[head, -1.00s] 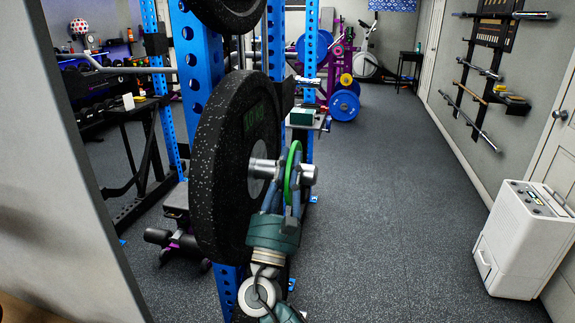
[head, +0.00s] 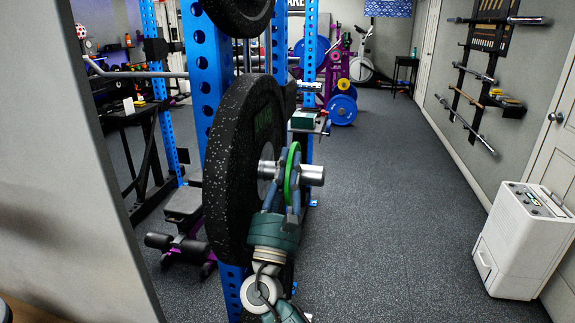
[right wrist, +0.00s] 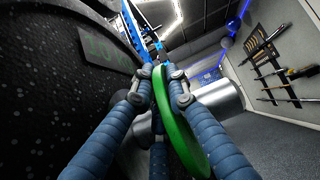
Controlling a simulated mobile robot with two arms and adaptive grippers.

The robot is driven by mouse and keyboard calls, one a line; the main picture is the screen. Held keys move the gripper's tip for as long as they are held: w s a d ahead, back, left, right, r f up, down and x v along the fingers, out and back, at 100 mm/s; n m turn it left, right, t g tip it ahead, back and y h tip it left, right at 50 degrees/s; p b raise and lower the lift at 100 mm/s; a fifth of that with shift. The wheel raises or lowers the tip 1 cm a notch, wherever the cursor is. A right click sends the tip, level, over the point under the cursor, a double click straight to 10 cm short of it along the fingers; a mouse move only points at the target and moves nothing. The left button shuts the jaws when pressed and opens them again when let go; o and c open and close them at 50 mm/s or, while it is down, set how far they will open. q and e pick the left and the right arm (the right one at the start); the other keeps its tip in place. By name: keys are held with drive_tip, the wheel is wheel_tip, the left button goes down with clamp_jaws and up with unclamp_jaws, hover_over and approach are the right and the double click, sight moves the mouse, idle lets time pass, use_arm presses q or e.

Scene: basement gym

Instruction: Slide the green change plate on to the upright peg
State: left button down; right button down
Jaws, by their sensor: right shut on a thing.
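The green change plate (head: 291,175) stands on edge around the silver peg (head: 313,175), which sticks out sideways from the blue rack upright (head: 199,80). Part of the peg shows left of the plate and its end shows to the right. My right gripper (head: 287,194) is shut on the plate's near rim, and the right wrist view shows the plate (right wrist: 184,135) between its blue fingers. A gap of bare peg separates the plate from a large black plate (head: 232,180) further in. The plate's hole is hidden. My left gripper is not in view.
Another black plate (head: 240,14) hangs above on the rack. A white dehumidifier (head: 523,240) stands at the right by the door. Bars hang on the right wall. The grey floor (head: 400,220) right of the peg is clear.

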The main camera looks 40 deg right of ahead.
drive_tip(key=shift+r, duration=0.2)
drive_tip(key=c, duration=1.6)
unclamp_jaws()
drive_tip(key=shift+s, duration=0.1)
drive_tip(key=shift+c, duration=0.2)
drive_tip(key=shift+f, duration=0.1)
drive_tip(key=shift+f, duration=0.2)
drive_tip(key=v, duration=1.1)
drive_tip(key=shift+s+a, duration=0.2)
drive_tip(key=shift+a, duration=0.15)
drive_tip(key=shift+d+f, duration=0.1)
drive_tip(key=shift+f, duration=0.05)
